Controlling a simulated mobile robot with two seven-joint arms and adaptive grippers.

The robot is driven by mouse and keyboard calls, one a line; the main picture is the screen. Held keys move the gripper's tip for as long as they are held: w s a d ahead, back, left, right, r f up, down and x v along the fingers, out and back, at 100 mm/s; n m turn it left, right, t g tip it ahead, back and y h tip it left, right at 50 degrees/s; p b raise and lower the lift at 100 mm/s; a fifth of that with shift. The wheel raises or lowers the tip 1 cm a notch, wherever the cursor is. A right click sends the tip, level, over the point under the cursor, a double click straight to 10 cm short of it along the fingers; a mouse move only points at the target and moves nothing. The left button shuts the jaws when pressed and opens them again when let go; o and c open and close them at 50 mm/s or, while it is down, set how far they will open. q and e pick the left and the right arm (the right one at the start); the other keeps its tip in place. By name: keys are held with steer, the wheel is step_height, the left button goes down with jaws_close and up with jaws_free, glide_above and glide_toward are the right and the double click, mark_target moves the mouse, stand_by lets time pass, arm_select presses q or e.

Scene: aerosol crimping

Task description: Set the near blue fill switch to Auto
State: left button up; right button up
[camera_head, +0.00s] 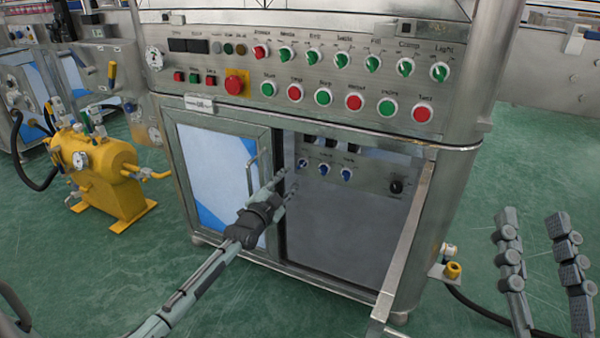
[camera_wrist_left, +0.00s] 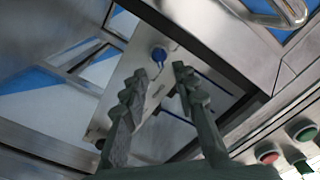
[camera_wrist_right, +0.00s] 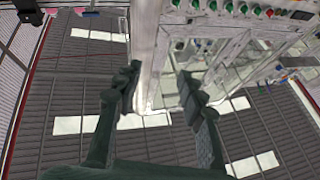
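Three blue switches sit in a row on a grey panel inside the open cabinet bay: a left one (camera_head: 304,164), a middle one (camera_head: 323,169) and a right one (camera_head: 346,174). Their labels are too small to read. My left gripper (camera_head: 287,181) is open and empty at the bay's opening, just left of and below the left switch, apart from it. In the left wrist view one blue switch (camera_wrist_left: 159,54) shows beyond and between the open fingertips (camera_wrist_left: 160,75). My right gripper (camera_head: 535,220) is open and empty at the far right, away from the cabinet.
A closed glazed door (camera_head: 215,165) with a handle is left of the bay. An open door (camera_head: 408,240) juts out on its right. A black knob (camera_head: 396,187) is on the same panel. Above is a control panel of green and red knobs (camera_head: 345,75). A yellow tank (camera_head: 105,175) stands left.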

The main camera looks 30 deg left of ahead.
mark_target(300, 167)
arm_select(q)
steer(key=w+b, duration=0.1)
steer(key=w, duration=0.4)
steer(key=shift+a+f+b, duration=0.1)
steer(key=shift+b, duration=0.2)
steer(key=shift+w, duration=0.45)
arm_select(e)
steer(key=r+t, duration=0.1)
steer(key=s+d+r+t, duration=0.1)
steer(key=s+r+t, duration=0.1)
steer(key=shift+d+y, duration=0.25)
steer(key=shift+y, duration=0.05)
arm_select(q)
steer(key=shift+c, duration=0.3)
jaws_close()
